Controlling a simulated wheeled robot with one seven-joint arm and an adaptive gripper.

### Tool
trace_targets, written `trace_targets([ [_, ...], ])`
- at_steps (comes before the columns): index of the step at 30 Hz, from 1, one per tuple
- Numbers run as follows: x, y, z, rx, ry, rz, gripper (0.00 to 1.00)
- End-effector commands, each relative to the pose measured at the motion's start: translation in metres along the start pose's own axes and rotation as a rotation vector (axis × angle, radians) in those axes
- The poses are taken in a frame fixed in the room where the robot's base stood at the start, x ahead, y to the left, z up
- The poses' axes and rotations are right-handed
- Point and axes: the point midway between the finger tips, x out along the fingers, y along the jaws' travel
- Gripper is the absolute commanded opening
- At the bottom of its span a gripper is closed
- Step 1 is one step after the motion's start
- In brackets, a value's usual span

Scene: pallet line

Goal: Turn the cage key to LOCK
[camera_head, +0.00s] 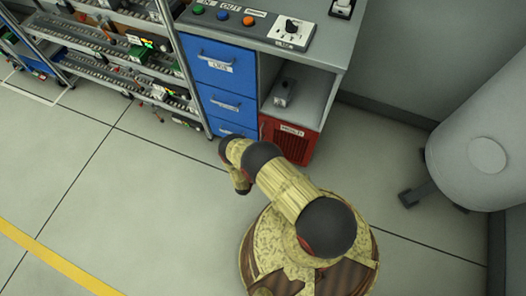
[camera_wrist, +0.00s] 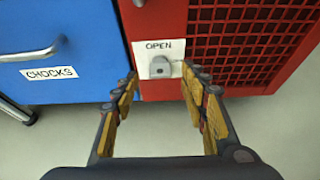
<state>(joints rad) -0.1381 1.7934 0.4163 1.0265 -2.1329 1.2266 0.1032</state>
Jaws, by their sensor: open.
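The red cage (camera_wrist: 250,50) with its mesh front fills the upper right of the wrist view. A grey key (camera_wrist: 160,67) sits on a white plate on the cage's solid red edge, under the word OPEN. No LOCK label can be made out. My gripper (camera_wrist: 160,76) is open and empty. Its two yellow-padded fingers reach up on either side of the key, with a gap to each side; how far short of the plate they stop is hard to tell. In the head view the red cage (camera_head: 291,140) stands under the bench, beyond my arm.
Blue drawers (camera_head: 215,75) adjoin the cage on the left; the nearest drawer (camera_wrist: 60,50) is labelled CHOCKS and has a protruding handle. The bench top carries a button panel (camera_head: 245,19). A rack (camera_head: 130,60) stands left, a grey rounded body (camera_head: 480,140) right. Floor at left is clear.

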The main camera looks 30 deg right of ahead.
Motion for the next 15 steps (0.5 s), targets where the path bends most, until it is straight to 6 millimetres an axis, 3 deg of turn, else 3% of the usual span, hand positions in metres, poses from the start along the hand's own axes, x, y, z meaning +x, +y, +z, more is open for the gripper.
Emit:
trace_targets([
  [9, -0.065, 0.001, 0.0, -0.003, 0.0, 0.003, 0.44],
  [15, -0.086, 0.001, 0.0, -0.002, 0.0, 0.001, 0.44],
])
